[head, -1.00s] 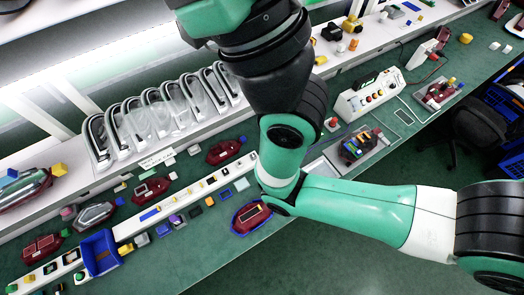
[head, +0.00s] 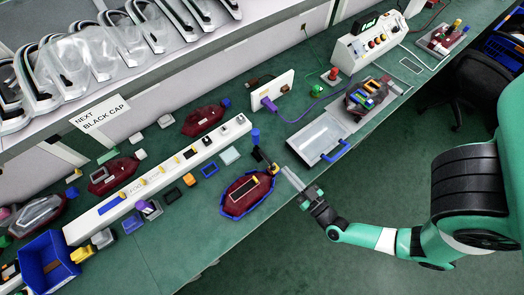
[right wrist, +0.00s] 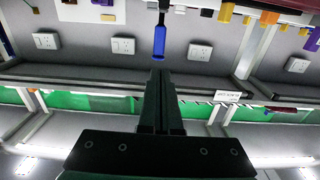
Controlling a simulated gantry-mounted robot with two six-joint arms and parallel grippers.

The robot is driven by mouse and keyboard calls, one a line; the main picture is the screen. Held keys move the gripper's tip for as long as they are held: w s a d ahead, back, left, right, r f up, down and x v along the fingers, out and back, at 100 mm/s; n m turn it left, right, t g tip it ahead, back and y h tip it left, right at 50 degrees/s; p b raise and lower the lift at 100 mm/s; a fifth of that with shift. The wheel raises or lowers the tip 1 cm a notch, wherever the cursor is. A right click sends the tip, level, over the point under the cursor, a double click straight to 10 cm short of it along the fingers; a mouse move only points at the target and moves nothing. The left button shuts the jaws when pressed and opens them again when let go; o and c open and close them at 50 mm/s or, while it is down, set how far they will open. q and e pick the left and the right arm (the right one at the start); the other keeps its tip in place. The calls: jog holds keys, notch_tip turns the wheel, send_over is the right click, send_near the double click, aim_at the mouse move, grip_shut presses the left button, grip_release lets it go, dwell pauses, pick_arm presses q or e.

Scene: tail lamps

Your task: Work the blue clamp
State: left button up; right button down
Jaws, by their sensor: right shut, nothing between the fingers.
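The clamp, with a blue upright handle (head: 256,136) and a dark base, stands at the far edge of a dark red tail lamp (head: 240,199). The lamp lies in a blue-rimmed holder on the green bench. My right gripper (head: 284,172) is shut and empty, just right of the lamp and clamp, and looks apart from the handle. In the right wrist view a blue handle (right wrist: 159,41) stands just beyond my closed fingertips (right wrist: 160,72); contact cannot be told. My left gripper is not in view.
A clear-lidded tray with a blue handle (head: 336,152) stands right of the clamp, beside a fixture with coloured parts (head: 368,95). A white socket strip (head: 160,180) runs behind the lamp. A blue bin (head: 46,262) is at lower left. The bench front is clear.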

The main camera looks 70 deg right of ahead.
jog(key=f, duration=0.1)
jog(key=b, duration=0.3)
send_near(257, 140)
jog(key=x, duration=0.7)
jog(key=shift+s+f, duration=0.1)
jog(key=shift+f, duration=0.05)
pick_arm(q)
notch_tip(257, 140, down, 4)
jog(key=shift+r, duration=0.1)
